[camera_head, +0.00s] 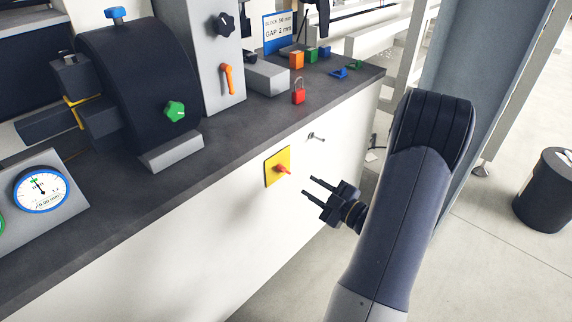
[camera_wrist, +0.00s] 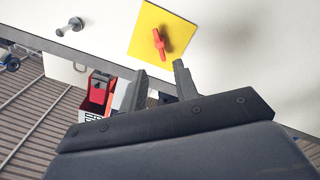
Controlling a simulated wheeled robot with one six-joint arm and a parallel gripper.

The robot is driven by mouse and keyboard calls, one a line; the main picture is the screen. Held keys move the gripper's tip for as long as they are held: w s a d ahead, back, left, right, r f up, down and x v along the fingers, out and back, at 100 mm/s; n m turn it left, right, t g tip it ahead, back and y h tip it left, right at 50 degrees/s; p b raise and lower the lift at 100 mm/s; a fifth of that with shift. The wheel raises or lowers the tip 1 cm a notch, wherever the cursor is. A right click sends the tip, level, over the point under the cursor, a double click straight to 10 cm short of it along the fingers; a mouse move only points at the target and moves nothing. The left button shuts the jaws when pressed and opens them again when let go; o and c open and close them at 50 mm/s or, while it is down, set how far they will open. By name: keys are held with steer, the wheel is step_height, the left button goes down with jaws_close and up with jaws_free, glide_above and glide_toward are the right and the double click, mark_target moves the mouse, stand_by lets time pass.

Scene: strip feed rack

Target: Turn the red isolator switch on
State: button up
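The red isolator switch (camera_head: 283,169) is a small red handle on a yellow square plate (camera_head: 271,162) on the white front panel of the bench. In the wrist view the red handle (camera_wrist: 159,43) stands along the picture's vertical, slightly tilted, on the yellow plate (camera_wrist: 180,22). My gripper (camera_head: 309,186) is open and empty, in front of the panel and just right of the switch, apart from it. In the wrist view its two fingers (camera_wrist: 158,82) are spread below the handle, with a gap between them.
A metal peg (camera_head: 317,136) sticks out of the panel right of the plate. A red padlock (camera_head: 299,92) and several coloured blocks are on the dark bench top (camera_head: 235,125). In the wrist view a red and grey box (camera_wrist: 97,92) is below.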

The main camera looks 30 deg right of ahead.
mark_target(287, 172)
steer(key=b+x, duration=0.1)
steer(key=x, duration=0.9)
steer(key=shift+w+a, duration=0.1)
steer(key=shift+w, duration=0.15)
jaws_close()
